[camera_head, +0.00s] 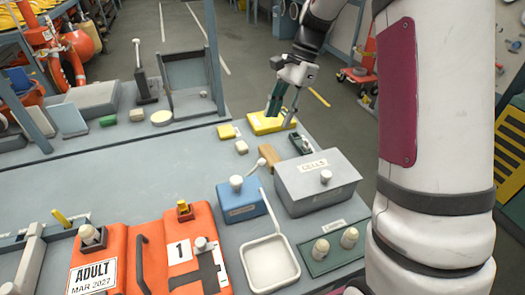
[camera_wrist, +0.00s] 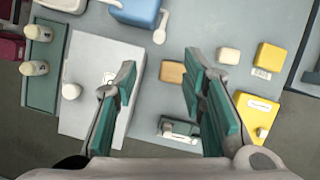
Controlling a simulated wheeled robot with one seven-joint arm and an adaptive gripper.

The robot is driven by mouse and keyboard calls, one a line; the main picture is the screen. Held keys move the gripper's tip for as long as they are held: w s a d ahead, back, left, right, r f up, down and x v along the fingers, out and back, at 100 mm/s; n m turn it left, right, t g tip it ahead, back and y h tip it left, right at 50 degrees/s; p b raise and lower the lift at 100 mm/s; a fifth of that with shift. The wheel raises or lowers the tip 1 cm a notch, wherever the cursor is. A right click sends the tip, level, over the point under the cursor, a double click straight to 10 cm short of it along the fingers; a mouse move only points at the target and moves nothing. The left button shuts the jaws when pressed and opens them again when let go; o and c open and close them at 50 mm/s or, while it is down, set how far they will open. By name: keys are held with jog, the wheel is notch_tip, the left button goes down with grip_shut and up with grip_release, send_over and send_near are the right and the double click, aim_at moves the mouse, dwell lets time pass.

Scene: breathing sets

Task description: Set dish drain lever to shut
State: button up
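A white square dish (camera_head: 270,262) lies at the lower middle of the head view, with a thin pale handle (camera_head: 268,212) rising from its far edge. I cannot tell for sure which part is the dish drain lever; no readable label names it. A small dark green fixture (camera_head: 301,143) with a pale upright piece stands behind the grey box. In the wrist view this fixture (camera_wrist: 180,130) lies low between my fingers. My gripper (camera_head: 283,108) is open and empty above the table's far right part; its teal finger pads (camera_wrist: 160,100) are wide apart in the wrist view.
Orange cases (camera_head: 150,255) fill the front. The left middle of the table (camera_head: 110,185) is clear.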

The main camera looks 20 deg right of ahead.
jog(key=p, duration=0.1)
send_near(254, 170)
jog(key=f, duration=0.5)
jog(key=shift+s+a+f, duration=0.15)
jog(key=shift+s+a, duration=0.05)
jog(key=shift+a, duration=0.05)
grip_shut()
